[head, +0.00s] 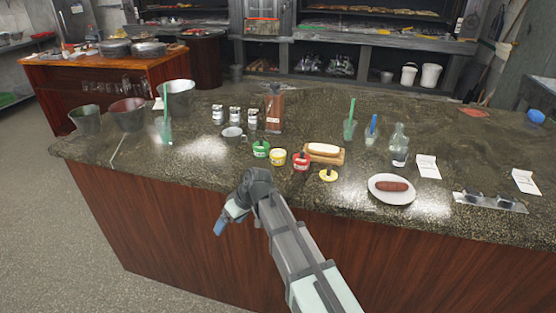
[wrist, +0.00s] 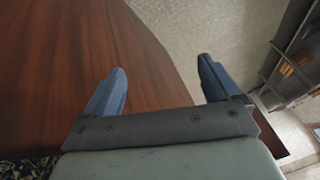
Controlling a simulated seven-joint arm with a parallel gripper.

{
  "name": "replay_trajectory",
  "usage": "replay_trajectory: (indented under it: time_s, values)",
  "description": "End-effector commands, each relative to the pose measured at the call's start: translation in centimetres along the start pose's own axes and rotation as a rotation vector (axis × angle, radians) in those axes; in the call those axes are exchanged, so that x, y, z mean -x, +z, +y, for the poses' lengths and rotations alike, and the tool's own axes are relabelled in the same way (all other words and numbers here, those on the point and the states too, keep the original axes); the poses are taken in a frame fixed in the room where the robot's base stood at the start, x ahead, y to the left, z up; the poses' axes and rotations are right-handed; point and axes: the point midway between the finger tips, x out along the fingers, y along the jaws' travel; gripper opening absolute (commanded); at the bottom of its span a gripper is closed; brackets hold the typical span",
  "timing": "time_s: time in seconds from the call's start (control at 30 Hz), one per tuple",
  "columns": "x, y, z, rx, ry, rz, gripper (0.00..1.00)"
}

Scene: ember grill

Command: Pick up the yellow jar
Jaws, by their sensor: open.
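The yellow jar (head: 277,157) stands on the dark stone counter near its front edge. A green jar (head: 261,149) stands just left of it and a red jar (head: 301,161) just right. My gripper (head: 220,227) is in front of the counter, below the counter top, to the left of and apart from the yellow jar. In the wrist view my gripper (wrist: 159,88) has its two blue fingers spread, with nothing between them. The wrist view shows the wooden counter front and the floor; the jar is not in it.
A bun on a board (head: 324,153), a yellow round item (head: 328,175) and a plate with a sausage (head: 391,189) lie to the right. A metal cup (head: 233,133), several small tins and a brown bottle (head: 274,110) stand behind. The counter's front left is mostly clear.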

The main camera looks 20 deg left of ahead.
Motion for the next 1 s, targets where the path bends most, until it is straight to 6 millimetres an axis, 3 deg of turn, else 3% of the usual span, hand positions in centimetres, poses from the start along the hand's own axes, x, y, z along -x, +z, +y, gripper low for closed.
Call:
replay_trajectory:
  time_s: [0.03,0.2,0.4,0.57,0.77,1.0]
  values:
    - [1.1,-1.8,-0.8,0.026,0.0,0.017,0.9]
    - [4.3,-6.0,-3.3,0.099,-0.003,0.061,0.9]
    - [7.5,-9.3,-5.2,0.152,0.003,0.094,0.9]
    - [10.3,-11.2,-5.0,0.16,0.028,0.11,0.9]
    - [15.1,-12.1,0.1,0.075,0.119,0.1,0.9]
    - [21.5,-10.8,9.0,-0.099,0.263,0.069,0.9]
